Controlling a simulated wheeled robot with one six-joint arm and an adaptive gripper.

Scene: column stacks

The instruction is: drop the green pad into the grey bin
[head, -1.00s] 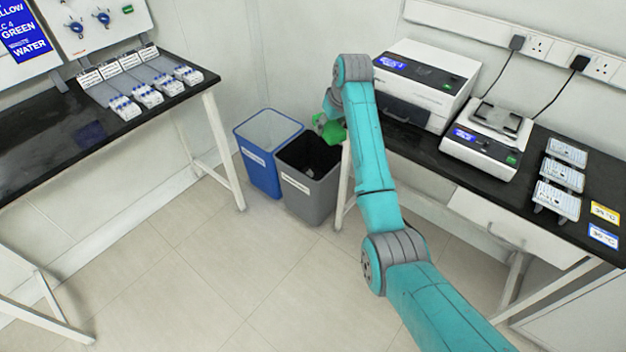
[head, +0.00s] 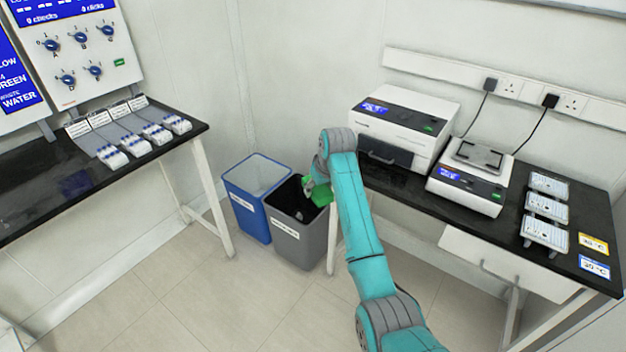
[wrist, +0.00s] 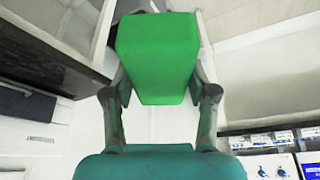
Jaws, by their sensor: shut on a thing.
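The green pad (wrist: 158,58) is held between the two fingers of my gripper (wrist: 160,92) in the wrist view. In the head view the green pad (head: 321,195) shows beside my gripper (head: 309,188), over the right part of the grey bin's opening. The grey bin (head: 297,241) stands on the floor with a white label on its front. Its inside is dark, with something small and pale in it that I cannot make out. My arm hides part of the scene to the right of the bin.
A blue bin (head: 245,212) stands against the grey bin's left side. The right bench (head: 420,193) carries a white machine (head: 405,120), a balance (head: 470,178) and several racks. The left bench (head: 45,195) holds several white pipette-like items. The floor in front is clear.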

